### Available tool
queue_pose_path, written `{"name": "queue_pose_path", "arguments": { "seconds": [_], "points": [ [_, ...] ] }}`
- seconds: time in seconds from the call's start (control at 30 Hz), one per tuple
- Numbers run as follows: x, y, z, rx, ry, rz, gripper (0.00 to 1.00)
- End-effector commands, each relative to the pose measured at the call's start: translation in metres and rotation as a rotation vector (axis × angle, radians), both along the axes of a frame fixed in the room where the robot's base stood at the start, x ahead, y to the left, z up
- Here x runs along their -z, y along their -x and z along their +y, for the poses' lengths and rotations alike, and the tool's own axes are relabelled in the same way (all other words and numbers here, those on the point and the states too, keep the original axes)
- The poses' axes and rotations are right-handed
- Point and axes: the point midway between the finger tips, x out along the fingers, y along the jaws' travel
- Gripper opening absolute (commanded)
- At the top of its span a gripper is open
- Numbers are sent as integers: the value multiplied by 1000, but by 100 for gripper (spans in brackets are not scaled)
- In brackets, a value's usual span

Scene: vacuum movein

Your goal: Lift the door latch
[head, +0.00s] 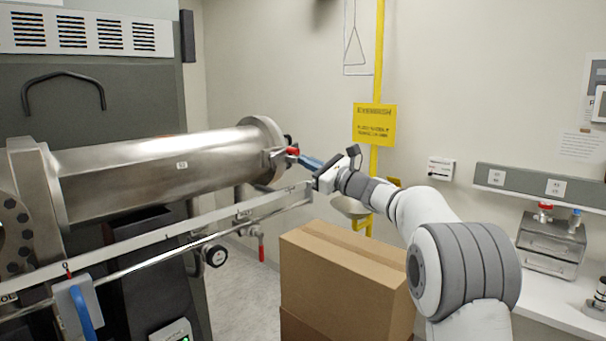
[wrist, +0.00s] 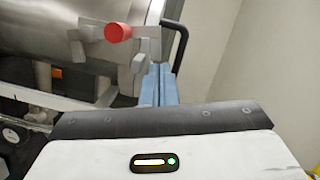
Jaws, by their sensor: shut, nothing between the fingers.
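The steel chamber (head: 165,165) is a horizontal cylinder with a flanged door end (head: 268,138) at its right. The door latch, a metal bracket with a red knob (head: 293,151), sits on that end. The knob also shows in the wrist view (wrist: 118,32), up and left of my fingers, with the metal latch pieces (wrist: 150,48) around it. My gripper (head: 303,159) has blue fingers, shut and empty, pointing at the latch from the right. In the wrist view the fingertips (wrist: 159,70) are close below the latch; I cannot tell whether they touch it.
A long rail (head: 170,232) runs below the chamber, with a gauge (head: 215,256) and a red-handled valve (head: 261,250). A cardboard box (head: 340,275) stands below my arm. A yellow pipe with a sign (head: 374,124) is on the wall behind. A counter is at right.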

Motion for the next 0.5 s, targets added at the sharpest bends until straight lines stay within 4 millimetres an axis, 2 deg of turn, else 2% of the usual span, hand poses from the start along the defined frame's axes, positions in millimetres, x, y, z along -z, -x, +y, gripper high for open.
{"name": "queue_pose_path", "arguments": {
  "seconds": [0.5],
  "points": [
    [-44, -2, -2, 0, 301, -388, 0]
  ]
}}
